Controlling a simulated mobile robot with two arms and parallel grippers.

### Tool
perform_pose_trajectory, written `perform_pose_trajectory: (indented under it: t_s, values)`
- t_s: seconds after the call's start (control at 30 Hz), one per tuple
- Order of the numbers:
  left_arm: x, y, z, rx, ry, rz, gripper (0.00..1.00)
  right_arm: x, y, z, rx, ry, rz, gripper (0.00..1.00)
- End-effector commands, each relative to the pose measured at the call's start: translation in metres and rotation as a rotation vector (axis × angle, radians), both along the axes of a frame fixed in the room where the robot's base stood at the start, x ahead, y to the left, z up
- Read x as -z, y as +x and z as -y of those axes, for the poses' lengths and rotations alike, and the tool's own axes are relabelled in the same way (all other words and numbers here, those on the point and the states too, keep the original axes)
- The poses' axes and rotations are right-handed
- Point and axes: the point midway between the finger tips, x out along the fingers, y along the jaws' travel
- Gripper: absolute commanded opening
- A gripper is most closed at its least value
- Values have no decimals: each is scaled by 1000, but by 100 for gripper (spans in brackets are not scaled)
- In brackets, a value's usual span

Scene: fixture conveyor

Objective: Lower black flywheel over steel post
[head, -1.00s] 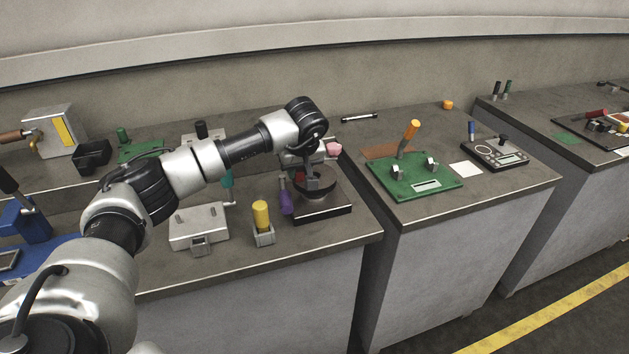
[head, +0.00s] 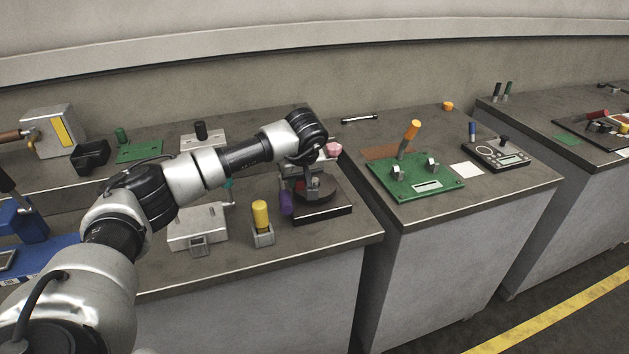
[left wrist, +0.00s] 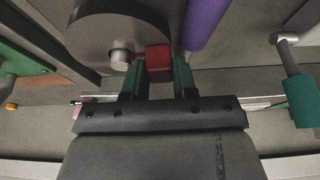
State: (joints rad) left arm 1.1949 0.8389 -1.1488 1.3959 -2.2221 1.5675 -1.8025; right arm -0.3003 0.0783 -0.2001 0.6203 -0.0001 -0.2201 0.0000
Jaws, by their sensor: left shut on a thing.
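My left gripper (left wrist: 158,78) is shut on the red grip block of the black flywheel (left wrist: 90,35). In the head view the left gripper (head: 312,182) points down at the flywheel (head: 322,193), which is low over a dark base plate (head: 325,212). A short steel cylinder end, apparently the steel post (left wrist: 121,58), shows within the flywheel's outline in the left wrist view, beside the red block. The post is hidden in the head view. I cannot tell whether the flywheel rests on the base. My right gripper is not in view.
A purple handle (head: 286,203) stands close left of the flywheel. A yellow-topped peg in a metal holder (head: 263,238) and a grey box with a teal-handled lever (head: 198,238) are further left. A pink piece (head: 333,150) lies behind. A green fixture board (head: 440,190) is on the right bench.

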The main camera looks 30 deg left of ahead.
Motion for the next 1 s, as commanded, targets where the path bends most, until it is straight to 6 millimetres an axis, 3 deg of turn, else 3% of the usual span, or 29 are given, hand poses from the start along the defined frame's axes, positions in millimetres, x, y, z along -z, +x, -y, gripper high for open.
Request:
perform_pose_trajectory:
  t_s: [1.0]
  values:
    - [6, 0, 0, -1, 0, 2, 0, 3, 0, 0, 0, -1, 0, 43]
